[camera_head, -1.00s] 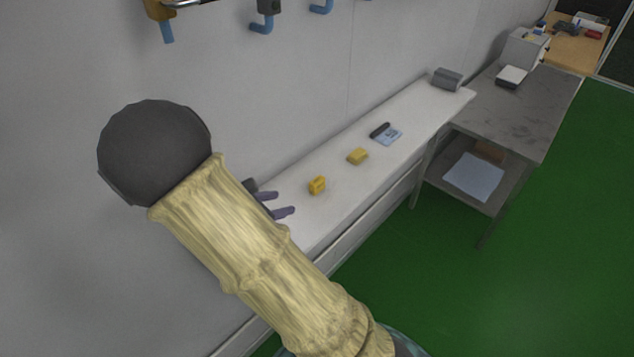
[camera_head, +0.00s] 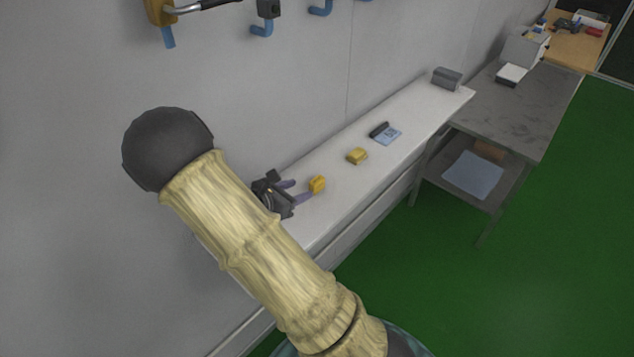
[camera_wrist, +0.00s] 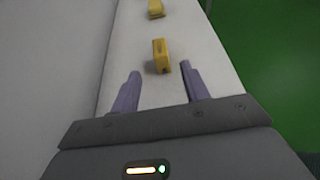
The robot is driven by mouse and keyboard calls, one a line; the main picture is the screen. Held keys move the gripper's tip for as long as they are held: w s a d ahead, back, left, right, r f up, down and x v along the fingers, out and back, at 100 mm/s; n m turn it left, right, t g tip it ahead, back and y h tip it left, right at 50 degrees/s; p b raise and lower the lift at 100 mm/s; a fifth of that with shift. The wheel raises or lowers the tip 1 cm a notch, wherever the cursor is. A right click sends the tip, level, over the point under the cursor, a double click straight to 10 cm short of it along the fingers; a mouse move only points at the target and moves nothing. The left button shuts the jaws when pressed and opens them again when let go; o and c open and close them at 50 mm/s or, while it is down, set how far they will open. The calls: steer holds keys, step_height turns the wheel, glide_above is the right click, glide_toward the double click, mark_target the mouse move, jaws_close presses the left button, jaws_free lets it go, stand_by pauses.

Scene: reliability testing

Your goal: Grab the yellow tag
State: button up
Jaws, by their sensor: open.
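A small upright yellow piece (camera_head: 317,184), which looks like the yellow tag, is on the white ledge; it also shows in the wrist view (camera_wrist: 160,53). A second yellow block (camera_head: 357,156) lies farther along the ledge, at the top of the wrist view (camera_wrist: 156,10). I cannot tell for sure which is the tag. My gripper (camera_head: 300,190) is open and empty, its purple fingers pointing at the nearer piece. In the wrist view my gripper (camera_wrist: 161,73) has a fingertip to each side of that piece's near end, with no visible contact.
The white ledge (camera_head: 338,205) runs along a grey wall. A blue card with a dark item (camera_head: 385,133) and a grey holder (camera_head: 447,78) sit farther along it. A grey table (camera_head: 515,115) stands beyond. Blue hooks (camera_head: 263,27) hang on the wall above. Green floor lies right.

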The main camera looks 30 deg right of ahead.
mark_target(312, 183)
steer(key=x, duration=0.4)
steer(key=p+x, duration=0.1)
steer(key=x, duration=0.2)
steer(key=p+x, duration=0.1)
steer(key=shift+d+r+p, duration=0.2)
steer(key=shift+d+p, duration=0.1)
steer(key=shift+d, duration=0.2)
steer(key=shift+w+d+f, duration=0.15)
steer(key=shift+w, duration=0.05)
jaws_close()
